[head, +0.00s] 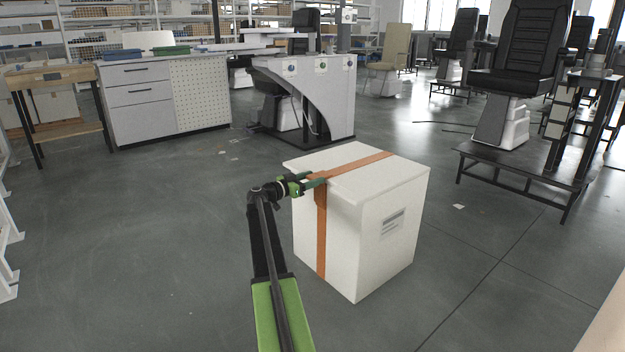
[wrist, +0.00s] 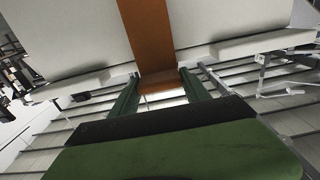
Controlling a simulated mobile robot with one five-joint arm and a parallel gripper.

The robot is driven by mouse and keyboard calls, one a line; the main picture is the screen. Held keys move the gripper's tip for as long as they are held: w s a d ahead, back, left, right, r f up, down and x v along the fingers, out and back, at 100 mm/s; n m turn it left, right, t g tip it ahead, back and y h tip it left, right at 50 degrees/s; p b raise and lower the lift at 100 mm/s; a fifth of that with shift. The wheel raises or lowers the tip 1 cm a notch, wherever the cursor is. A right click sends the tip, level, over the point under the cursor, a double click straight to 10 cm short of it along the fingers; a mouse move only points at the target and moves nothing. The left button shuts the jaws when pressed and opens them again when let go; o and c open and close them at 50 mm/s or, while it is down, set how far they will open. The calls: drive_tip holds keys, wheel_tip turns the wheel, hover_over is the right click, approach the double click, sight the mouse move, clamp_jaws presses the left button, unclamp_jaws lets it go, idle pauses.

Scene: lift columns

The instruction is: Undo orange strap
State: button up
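A white box (head: 355,235) stands on the floor. An orange strap (head: 321,235) runs across its top and down its left-hand face. My gripper (head: 316,182) is at the top edge of the box, where the strap bends over. In the wrist view, the two green fingers of my gripper (wrist: 160,74) are apart, one on each side of the orange strap (wrist: 147,30). I cannot tell whether they touch it. A small pale patch shows between the fingers below the strap; I cannot tell what it is. The strap is partly hidden by my gripper in the head view.
A grey workstation (head: 325,90) and a drawer cabinet (head: 140,95) stand further back. A wooden table (head: 55,75) is at far left.

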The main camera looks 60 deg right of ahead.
drive_tip(key=shift+s, duration=0.15)
clamp_jaws()
drive_tip(key=a, duration=0.1)
drive_tip(key=w+a+f+b, duration=0.1)
drive_tip(key=a, duration=0.1)
drive_tip(key=a+f+b, duration=0.1)
drive_tip(key=shift+w+a+f, duration=0.15)
drive_tip(key=shift+a, duration=0.05)
drive_tip(key=o, duration=0.9)
unclamp_jaws()
drive_tip(key=shift+w, duration=0.1)
drive_tip(key=shift+c, duration=0.2)
drive_tip(key=v, duration=1.7)
drive_tip(key=shift+w+a, duration=0.1)
drive_tip(key=shift+c, duration=0.3)
